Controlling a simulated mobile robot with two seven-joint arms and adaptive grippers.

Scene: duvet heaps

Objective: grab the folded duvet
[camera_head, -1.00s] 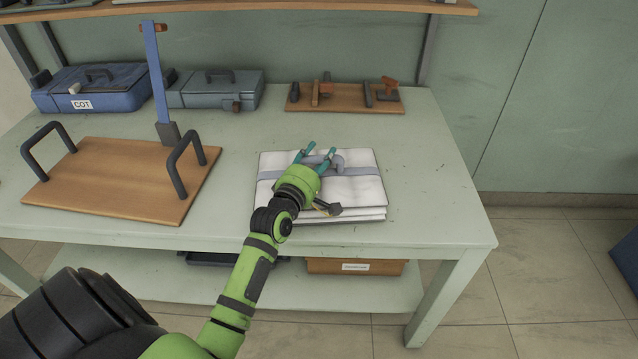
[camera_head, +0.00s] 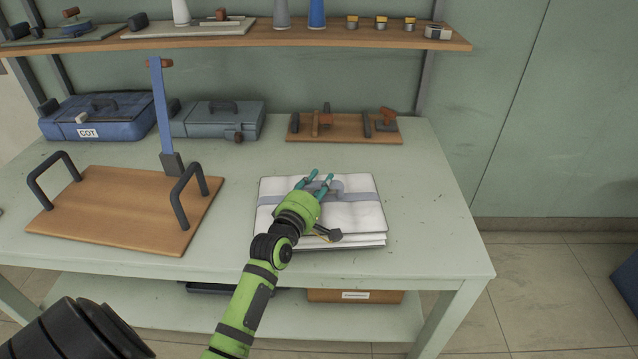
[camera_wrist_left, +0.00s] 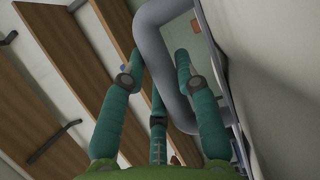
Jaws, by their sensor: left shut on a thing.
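The folded white duvet (camera_head: 358,217) lies flat on the pale green table, in stacked layers with a grey strap across it. A grey loop handle (camera_head: 338,187) stands on the strap. My left gripper (camera_head: 318,179) is over the duvet, its teal fingers shut on this handle. In the left wrist view, the thick grey handle (camera_wrist_left: 152,55) passes between the fingers, and the pale duvet surface (camera_wrist_left: 275,75) is at the right. The gripper hides part of the strap and the duvet's middle. My right gripper is not in view.
A wooden board (camera_head: 120,210) with two dark handles lies left of the duvet. A blue case (camera_head: 110,118), a grey case (camera_head: 218,121) and a wooden tool board (camera_head: 345,128) stand behind. A shelf (camera_head: 300,42) hangs above. The table (camera_head: 440,220) is clear at right.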

